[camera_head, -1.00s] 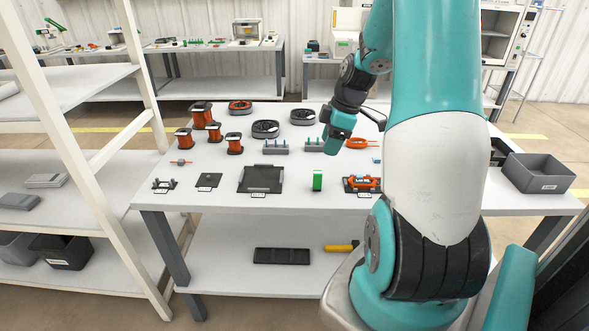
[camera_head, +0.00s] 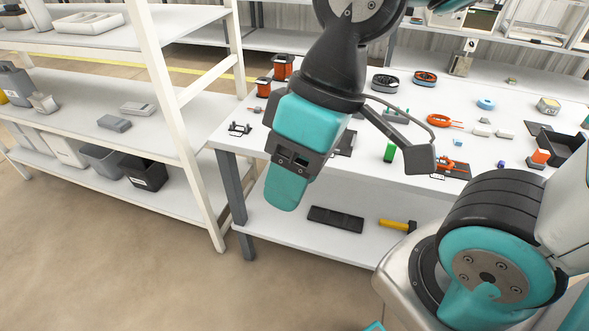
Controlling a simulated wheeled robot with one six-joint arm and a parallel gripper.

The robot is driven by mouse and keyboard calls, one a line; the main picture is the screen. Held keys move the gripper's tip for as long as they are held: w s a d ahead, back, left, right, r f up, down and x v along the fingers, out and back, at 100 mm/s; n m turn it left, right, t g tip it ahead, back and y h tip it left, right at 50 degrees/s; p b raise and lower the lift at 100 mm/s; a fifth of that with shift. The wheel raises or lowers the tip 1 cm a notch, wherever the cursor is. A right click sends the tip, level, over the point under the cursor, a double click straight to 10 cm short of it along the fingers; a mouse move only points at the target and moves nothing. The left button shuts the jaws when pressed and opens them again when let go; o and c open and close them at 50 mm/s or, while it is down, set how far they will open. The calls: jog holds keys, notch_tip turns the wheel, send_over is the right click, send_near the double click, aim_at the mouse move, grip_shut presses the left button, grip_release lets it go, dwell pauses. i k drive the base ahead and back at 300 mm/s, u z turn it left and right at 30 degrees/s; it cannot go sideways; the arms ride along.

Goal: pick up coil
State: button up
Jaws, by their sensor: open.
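Several orange-wound things lie on the white worktable (camera_head: 490,150), and I cannot tell which one is meant by the coil. An orange piece (camera_head: 449,165) sits on a dark plate near the front edge. Copper-orange spools (camera_head: 282,66) stand upright at the back left, partly hidden by my arm. My gripper (camera_head: 287,186) is open and points down in the foreground, left of the ring coil and apart from it. It appears empty.
A green block (camera_head: 390,151) stands near the table's front edge. Dark reels (camera_head: 385,82) lie farther back. A dark bin (camera_head: 564,150) is at the right. A white shelf rack (camera_head: 190,150) stands at left. A dark tray (camera_head: 336,218) and yellow-handled tool (camera_head: 397,225) lie below.

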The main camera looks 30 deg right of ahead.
aim_at(444, 164)
jog(key=z, duration=1.55)
jog(key=k, duration=1.1)
jog(key=u, duration=1)
jog(key=i, duration=1.4)
jog(key=z, duration=0.65)
